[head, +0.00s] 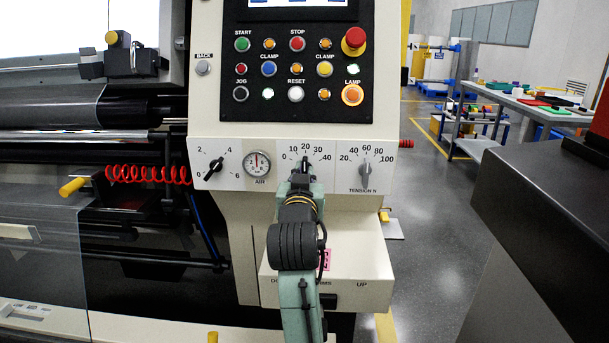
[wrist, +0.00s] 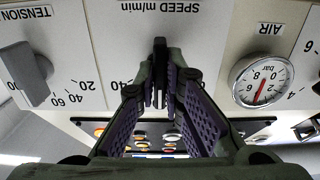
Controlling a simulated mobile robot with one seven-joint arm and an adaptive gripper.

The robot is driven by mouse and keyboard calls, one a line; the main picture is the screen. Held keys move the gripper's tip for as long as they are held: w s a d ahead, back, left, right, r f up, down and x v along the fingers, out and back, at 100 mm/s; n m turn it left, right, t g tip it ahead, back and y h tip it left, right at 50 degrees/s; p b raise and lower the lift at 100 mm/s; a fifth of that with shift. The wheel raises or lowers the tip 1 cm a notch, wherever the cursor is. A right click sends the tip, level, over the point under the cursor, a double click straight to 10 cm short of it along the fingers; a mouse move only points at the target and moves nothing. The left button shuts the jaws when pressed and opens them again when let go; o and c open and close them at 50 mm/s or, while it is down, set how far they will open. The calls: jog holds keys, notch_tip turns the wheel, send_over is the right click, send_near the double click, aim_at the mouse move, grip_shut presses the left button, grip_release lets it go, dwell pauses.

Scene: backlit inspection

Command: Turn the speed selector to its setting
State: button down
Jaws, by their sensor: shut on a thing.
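The speed selector (head: 305,162) is a dark knob on the white dial strip, under a scale from 0 to 40. Its upper end points up, near the 20 mark. In the wrist view, which is upside down, the dark knob (wrist: 159,46) shows between the fingertips under the printed SPEED m/min. My gripper (head: 302,175) reaches up to the dial from below and is shut on the selector; its purple-padded fingers (wrist: 161,78) stand on either side of it. My gripper and wrist hide the lower part of the selector and its label in the head view.
An air gauge (head: 257,163) and a black 0–6 knob (head: 214,166) sit left of the selector. A grey tension knob (head: 366,174) sits to the right. Above is a black button panel (head: 332,118) with a red emergency stop (head: 355,38). A ledge (head: 350,262) juts out below.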

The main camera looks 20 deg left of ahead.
jog(key=c, duration=1.7)
grip_release()
jog(key=v, duration=0.7)
jog(key=shift+s, duration=0.25)
jog(key=shift+d, duration=0.1)
